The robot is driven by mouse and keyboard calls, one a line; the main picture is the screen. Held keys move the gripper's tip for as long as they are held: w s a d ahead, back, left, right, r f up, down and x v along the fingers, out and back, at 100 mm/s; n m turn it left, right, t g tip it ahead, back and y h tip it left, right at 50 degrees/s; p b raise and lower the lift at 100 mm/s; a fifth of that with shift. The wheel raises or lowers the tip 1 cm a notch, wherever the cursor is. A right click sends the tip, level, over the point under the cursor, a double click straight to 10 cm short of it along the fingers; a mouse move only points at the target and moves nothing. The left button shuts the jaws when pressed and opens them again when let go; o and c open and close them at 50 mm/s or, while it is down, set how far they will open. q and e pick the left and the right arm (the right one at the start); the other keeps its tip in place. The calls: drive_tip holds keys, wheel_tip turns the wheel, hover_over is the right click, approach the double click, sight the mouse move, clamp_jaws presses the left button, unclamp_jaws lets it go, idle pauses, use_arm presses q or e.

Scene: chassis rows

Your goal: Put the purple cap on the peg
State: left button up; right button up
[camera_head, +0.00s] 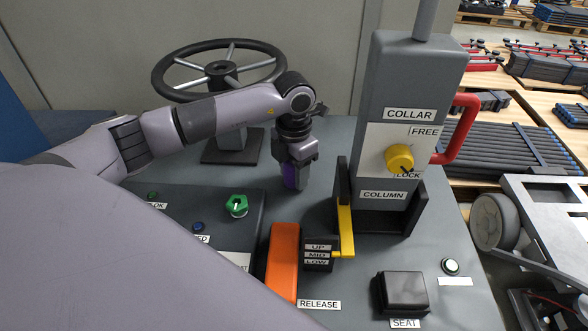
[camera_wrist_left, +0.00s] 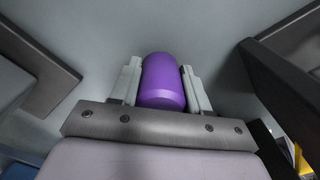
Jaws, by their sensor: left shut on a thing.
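The purple cap (camera_head: 290,177) is between the fingers of my left gripper (camera_head: 296,168), left of the grey column. My left gripper is shut on it and points down. In the left wrist view the cap (camera_wrist_left: 163,78) lies between the two grey fingers of the gripper (camera_wrist_left: 162,88), its rounded side showing. I cannot tell whether the cap touches the bench top beneath it. I cannot make out a peg in either view; it may be hidden. My right gripper is not in view.
The grey column (camera_head: 412,75) with a yellow knob (camera_head: 399,158) and red handle (camera_head: 462,128) stands right of the gripper. A handwheel (camera_head: 218,68) stands behind my left arm. An orange lever (camera_head: 282,262), green knob (camera_head: 236,205) and black seat block (camera_head: 403,292) are nearer.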

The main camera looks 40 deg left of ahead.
use_arm(q)
drive_tip(key=shift+f, duration=0.2)
drive_tip(key=o, duration=1.1)
wheel_tip(320, 180, up, 6)
drive_tip(key=shift+r, duration=0.6)
